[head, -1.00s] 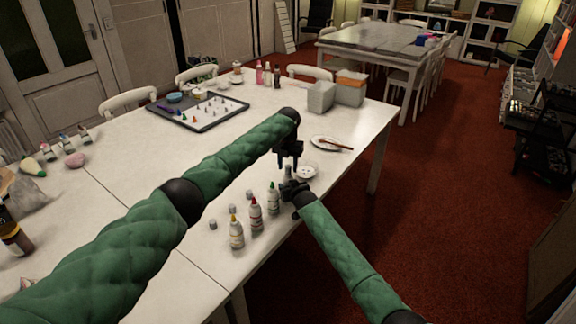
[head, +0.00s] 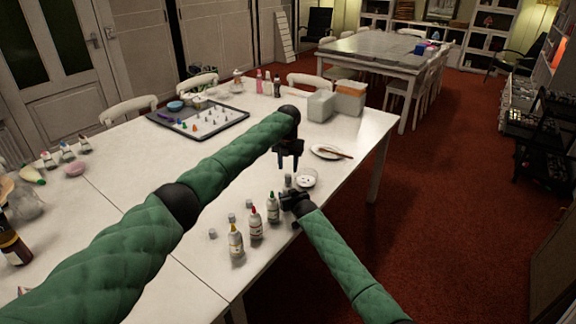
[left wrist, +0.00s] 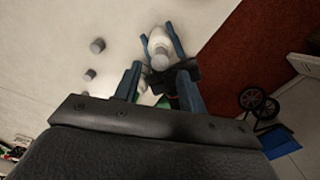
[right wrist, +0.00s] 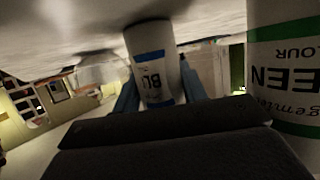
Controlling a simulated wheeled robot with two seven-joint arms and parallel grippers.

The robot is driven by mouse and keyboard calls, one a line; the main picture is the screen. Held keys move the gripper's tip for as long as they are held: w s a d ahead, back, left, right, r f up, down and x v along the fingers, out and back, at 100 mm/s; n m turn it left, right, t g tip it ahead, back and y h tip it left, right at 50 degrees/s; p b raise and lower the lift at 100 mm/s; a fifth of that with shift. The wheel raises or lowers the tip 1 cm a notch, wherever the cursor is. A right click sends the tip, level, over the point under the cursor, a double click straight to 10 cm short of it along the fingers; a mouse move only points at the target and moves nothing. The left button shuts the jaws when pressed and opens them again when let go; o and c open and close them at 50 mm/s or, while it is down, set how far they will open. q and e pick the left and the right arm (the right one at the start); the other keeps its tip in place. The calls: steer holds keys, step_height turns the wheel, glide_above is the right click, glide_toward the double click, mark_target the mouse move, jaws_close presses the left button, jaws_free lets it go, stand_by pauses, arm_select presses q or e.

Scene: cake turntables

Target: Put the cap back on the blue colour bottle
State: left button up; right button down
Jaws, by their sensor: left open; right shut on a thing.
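The blue colour bottle (right wrist: 150,62) is white with a blue-banded label. My right gripper (head: 292,197) is shut on it near the table's front edge, and the bottle's base faces the table. A grey cap (left wrist: 160,61) shows at the bottle's top; how well it is seated I cannot tell. It also shows small in the head view (head: 288,177). My left gripper (head: 289,159) is open and empty, just above the capped bottle, fingers pointing down. In the left wrist view its fingers (left wrist: 160,82) stand either side of the cap, apart from it.
Bottles with green (head: 273,211), red (head: 256,226) and yellow (head: 236,243) tips stand in a row to the left, the green one close to my right gripper. Loose grey caps (head: 231,217) lie behind them. A small dish (head: 314,184) and a plate with a brush (head: 322,151) are close by.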

arm_select(q)
steer(key=shift+s+f, duration=0.15)
steer(key=shift+f, duration=0.2)
steer(key=s+d+h, duration=0.1)
steer(key=d+h, duration=0.1)
steer(key=d, duration=0.2)
steer(key=a+r+n, duration=0.1)
steer(key=n, duration=0.7)
steer(key=w+a+r+n+y, duration=0.1)
steer(key=n, duration=0.8)
steer(key=a+r+n, duration=0.1)
steer(key=n, duration=0.7)
steer(key=shift+w+n, duration=0.2)
steer(key=shift+n, duration=0.2)
steer(key=n, duration=0.4)
steer(key=shift+a+y, duration=0.2)
steer(key=shift+y, duration=0.1)
steer(key=n, duration=0.4)
steer(key=shift+a, duration=0.2)
steer(key=n, duration=0.4)
steer(key=shift+a, duration=0.1)
steer(key=n, duration=0.3)
steer(key=shift+s, duration=0.1)
